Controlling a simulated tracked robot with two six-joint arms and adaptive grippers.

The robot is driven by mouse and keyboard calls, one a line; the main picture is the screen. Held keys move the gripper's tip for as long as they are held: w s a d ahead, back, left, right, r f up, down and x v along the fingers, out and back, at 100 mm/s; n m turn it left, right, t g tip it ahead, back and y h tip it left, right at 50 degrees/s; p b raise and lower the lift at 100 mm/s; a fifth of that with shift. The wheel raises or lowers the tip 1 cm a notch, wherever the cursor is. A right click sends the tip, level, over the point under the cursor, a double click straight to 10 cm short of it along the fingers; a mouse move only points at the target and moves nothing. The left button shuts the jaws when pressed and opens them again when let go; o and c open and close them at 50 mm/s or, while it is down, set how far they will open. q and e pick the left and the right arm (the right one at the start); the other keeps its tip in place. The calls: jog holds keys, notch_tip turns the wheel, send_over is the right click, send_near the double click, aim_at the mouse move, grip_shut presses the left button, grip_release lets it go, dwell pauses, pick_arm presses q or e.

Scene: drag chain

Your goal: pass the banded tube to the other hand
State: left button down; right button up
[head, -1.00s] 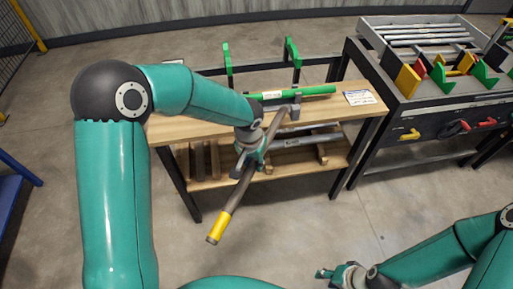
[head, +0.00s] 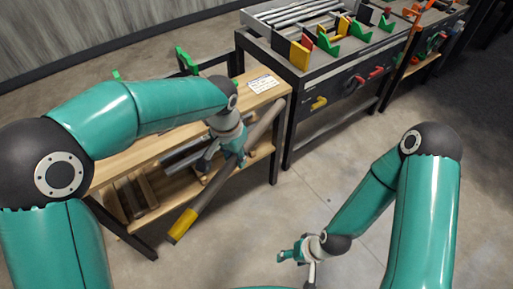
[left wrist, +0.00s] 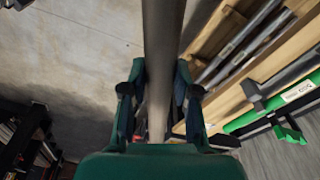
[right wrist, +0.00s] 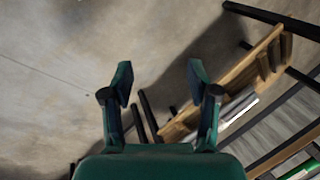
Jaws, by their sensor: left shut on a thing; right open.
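The banded tube (head: 262,122) is a grey-brown bar with a yellow band (head: 184,223) at its lower end. It slants in front of the wooden bench. My left gripper (head: 229,148) is shut around its middle. In the left wrist view the tube (left wrist: 162,50) runs between the fingers, and the yellow band is not visible. My right gripper (head: 291,252) is open and empty, low over the floor, to the right of the yellow end and apart from it. In the right wrist view its fingers (right wrist: 160,75) are spread with nothing between them.
The wooden bench (head: 130,163) has a lower shelf holding bars and blocks. A green tube (left wrist: 300,90) rests on it in the left wrist view. A dark table (head: 262,62) with grey bars and coloured brackets stands behind right. Open concrete floor (head: 335,160) lies in front.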

jog(key=n, duration=0.2)
jog(key=n+t+y, duration=0.5)
jog(key=n, duration=2.4)
send_near(250, 146)
jog(key=x, duration=1.1)
jog(key=shift+w+a, duration=0.1)
grip_shut()
